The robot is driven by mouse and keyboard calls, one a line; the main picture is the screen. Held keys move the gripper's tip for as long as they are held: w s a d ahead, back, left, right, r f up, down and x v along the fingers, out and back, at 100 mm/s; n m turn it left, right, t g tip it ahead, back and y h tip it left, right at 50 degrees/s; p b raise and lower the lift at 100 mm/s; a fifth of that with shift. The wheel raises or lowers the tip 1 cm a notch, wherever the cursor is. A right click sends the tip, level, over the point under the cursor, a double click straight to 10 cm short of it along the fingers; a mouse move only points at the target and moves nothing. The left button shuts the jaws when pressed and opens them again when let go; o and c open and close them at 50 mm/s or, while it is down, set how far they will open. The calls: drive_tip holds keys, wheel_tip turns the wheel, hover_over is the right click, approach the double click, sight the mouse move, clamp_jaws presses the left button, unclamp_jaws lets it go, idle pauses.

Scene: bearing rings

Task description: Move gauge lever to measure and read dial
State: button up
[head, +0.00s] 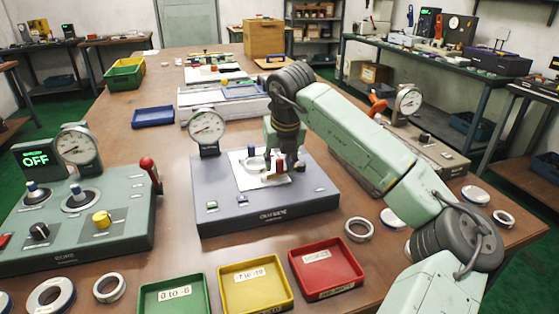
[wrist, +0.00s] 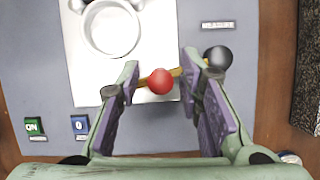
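The grey gauge bench (head: 240,212) stands mid-table with a round dial (head: 207,128) at its back left. The needle's reading is too small to make out. A metal ring (wrist: 111,28) lies on its white plate (wrist: 150,45). A red ball knob (wrist: 160,81) on a brass-coloured rod shows in the wrist view, with a black ball (wrist: 218,57) to its right. My gripper (wrist: 162,68) is open, pointing down over the bench, its fingers on either side of the red knob with gaps. In the head view my gripper (head: 285,165) partly hides the knob and plate.
A green station (head: 110,235) with a dial, red lever and "OFF" screen (head: 37,158) stands left. Green, yellow (head: 256,287) and red (head: 326,268) trays line the front. Loose rings (head: 359,230) lie at right. Another dial unit (head: 408,100) sits behind my arm.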

clamp_jaws()
idle(0.6)
